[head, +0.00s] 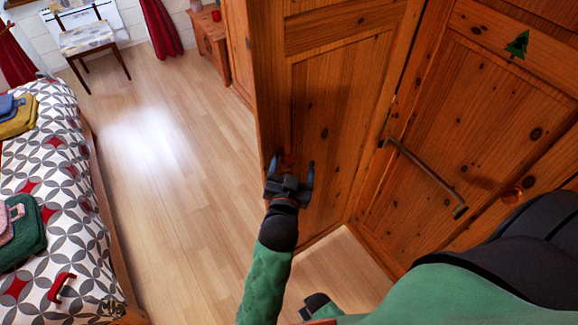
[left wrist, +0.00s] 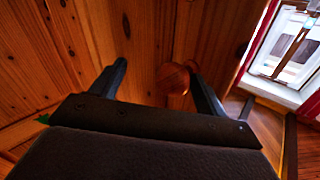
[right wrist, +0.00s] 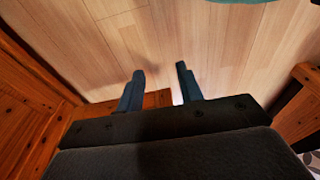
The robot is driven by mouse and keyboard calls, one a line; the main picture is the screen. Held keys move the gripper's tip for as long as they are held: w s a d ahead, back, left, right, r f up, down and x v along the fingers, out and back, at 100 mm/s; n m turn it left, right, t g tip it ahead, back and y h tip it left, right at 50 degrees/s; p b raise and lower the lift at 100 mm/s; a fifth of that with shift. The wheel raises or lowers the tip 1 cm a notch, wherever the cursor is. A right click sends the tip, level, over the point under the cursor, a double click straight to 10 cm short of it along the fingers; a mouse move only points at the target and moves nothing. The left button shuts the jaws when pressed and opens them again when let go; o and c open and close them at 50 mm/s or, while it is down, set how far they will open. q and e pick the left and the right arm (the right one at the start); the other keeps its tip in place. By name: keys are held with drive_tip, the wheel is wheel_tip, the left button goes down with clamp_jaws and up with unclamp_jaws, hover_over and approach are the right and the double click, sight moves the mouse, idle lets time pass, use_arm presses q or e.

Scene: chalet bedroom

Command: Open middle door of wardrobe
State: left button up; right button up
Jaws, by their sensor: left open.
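The wooden wardrobe door (head: 325,120) is a knotty pine panel in the middle of the head view, meeting another pine panel at an angle on its right. I cannot tell which wardrobe door it is or whether it is ajar. My left gripper (head: 290,170) is open at the door's lower left. In the left wrist view, a round wooden knob (left wrist: 172,78) shows between my left fingertips (left wrist: 158,66), nearer the right finger. I cannot tell whether they touch. My right gripper (right wrist: 160,72) is open and empty above the floor.
A bed (head: 60,170) with a patterned cover stands at left. A chair (head: 92,35) is at the back. Floor (head: 165,190) between bed and wardrobe is clear.

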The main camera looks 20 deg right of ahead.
use_arm(q)
drive_tip(key=shift+d+r, duration=0.2)
drive_tip(key=shift+d, duration=0.1)
drive_tip(key=shift+s+a, duration=0.1)
drive_tip(key=shift+a, duration=0.1)
drive_tip(key=shift+s+a+f, duration=0.1)
drive_tip(key=shift+f, duration=0.1)
drive_tip(key=b+v, duration=0.3)
drive_tip(key=v, duration=0.4)
drive_tip(key=shift+s+a, duration=0.2)
drive_tip(key=shift+a, duration=0.1)
use_arm(e)
wheel_tip(320, 180, up, 6)
drive_tip(key=shift+a+r+g, duration=0.25)
drive_tip(key=shift+a+g, duration=0.15)
drive_tip(key=shift+a, duration=0.05)
